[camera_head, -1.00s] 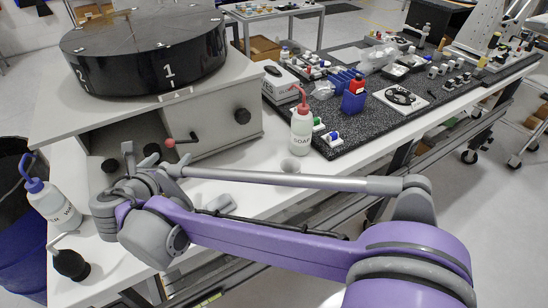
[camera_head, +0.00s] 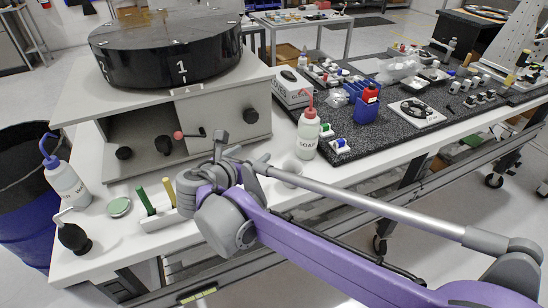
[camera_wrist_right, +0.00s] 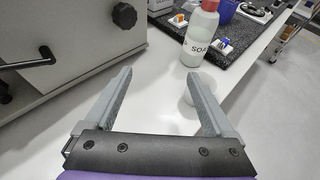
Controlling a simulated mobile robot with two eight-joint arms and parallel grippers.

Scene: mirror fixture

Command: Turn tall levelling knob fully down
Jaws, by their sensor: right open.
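A grey machine (camera_head: 185,95) with a black numbered drum stands at the left of the white table. Black knobs show on it: a left one (camera_head: 124,153), a middle one (camera_head: 165,146) and one on the right front panel (camera_head: 250,116). I cannot tell which is the tall levelling knob. My right gripper (camera_head: 221,145) is in front of the machine, right of the red-tipped crank (camera_head: 182,135). In the right wrist view the gripper (camera_wrist_right: 158,78) is open and empty, with the panel knob (camera_wrist_right: 124,15) beyond its left finger, apart from it. My left gripper is not in view.
A soap bottle (camera_head: 308,135) stands right of my gripper, beside a black mat (camera_head: 375,133) with several items. A second bottle (camera_head: 66,180), a black bulb (camera_head: 74,238), a green-lidded dish (camera_head: 119,207) and a holder (camera_head: 165,217) occupy the table's left front.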

